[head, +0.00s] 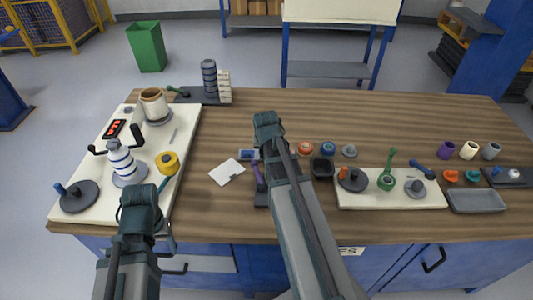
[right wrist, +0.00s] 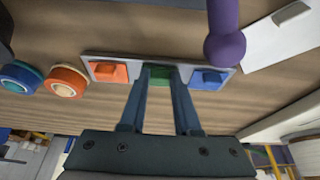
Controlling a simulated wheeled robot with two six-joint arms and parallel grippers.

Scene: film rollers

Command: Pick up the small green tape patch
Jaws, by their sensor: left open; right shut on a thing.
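The small green tape patch (right wrist: 159,77) is the middle one of three on a light grey strip (right wrist: 101,70) in the right wrist view. An orange patch (right wrist: 110,71) and a blue patch (right wrist: 208,79) sit on either side. My right gripper (right wrist: 158,90) is shut on the green patch, with one finger at each side of it. In the head view my right gripper (head: 267,120) hides most of the strip (head: 248,154), including the green patch. My left gripper (head: 141,196) is open and empty, over the front of the white board at left.
A purple-handled tool (right wrist: 225,35) stands close beside the strip, near the white card (right wrist: 285,35). Orange (head: 305,148) and blue (head: 328,149) tape rolls lie on the other side. The back middle tabletop is clear.

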